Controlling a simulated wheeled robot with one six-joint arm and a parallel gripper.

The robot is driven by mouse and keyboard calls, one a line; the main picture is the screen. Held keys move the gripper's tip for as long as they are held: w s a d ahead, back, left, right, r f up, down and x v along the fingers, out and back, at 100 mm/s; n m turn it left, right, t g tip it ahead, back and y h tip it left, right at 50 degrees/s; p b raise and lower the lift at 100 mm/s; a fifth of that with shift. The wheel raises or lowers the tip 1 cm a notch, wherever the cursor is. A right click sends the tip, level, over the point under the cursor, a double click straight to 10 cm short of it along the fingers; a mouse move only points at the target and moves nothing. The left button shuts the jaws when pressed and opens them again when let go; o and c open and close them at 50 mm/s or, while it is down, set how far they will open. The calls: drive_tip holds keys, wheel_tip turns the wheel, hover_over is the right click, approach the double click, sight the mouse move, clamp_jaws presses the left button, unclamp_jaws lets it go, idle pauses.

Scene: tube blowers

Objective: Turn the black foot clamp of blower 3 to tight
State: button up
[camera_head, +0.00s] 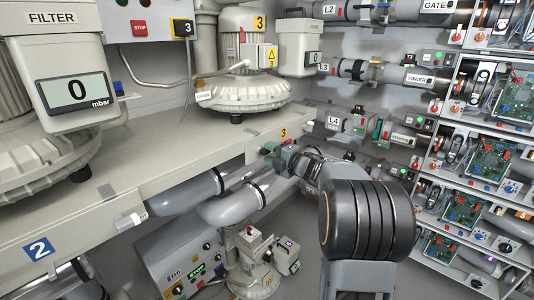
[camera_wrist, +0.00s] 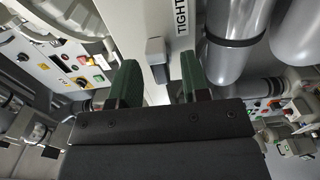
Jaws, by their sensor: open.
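Blower 3 (camera_head: 242,80) is a pale grey machine with a yellow 3, standing on a pale beam (camera_head: 190,150). My gripper (camera_head: 274,153) is at the front edge of that beam, by a small yellow 3 plate (camera_head: 283,132). In the wrist view my gripper (camera_wrist: 159,68) is open, with its green fingers apart. A small dark clamp lever (camera_wrist: 155,52) shows on the beam between the fingertips, with no visible contact. A TIGHT label (camera_wrist: 181,14) is just right of the lever. In the head view my gripper and arm hide the clamp.
Grey pipes (camera_head: 235,205) run below the beam, close to my arm; one pipe (camera_wrist: 232,50) is right of the fingers in the wrist view. A control box (camera_head: 185,262) stands below. Racks with circuit boards (camera_head: 490,160) are at the right.

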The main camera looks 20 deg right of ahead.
drive_tip(key=b+v, duration=0.1)
drive_tip(key=v, duration=1)
drive_tip(key=shift+s+b, duration=0.3)
drive_tip(key=shift+s, duration=0.1)
drive_tip(key=shift+d, duration=0.15)
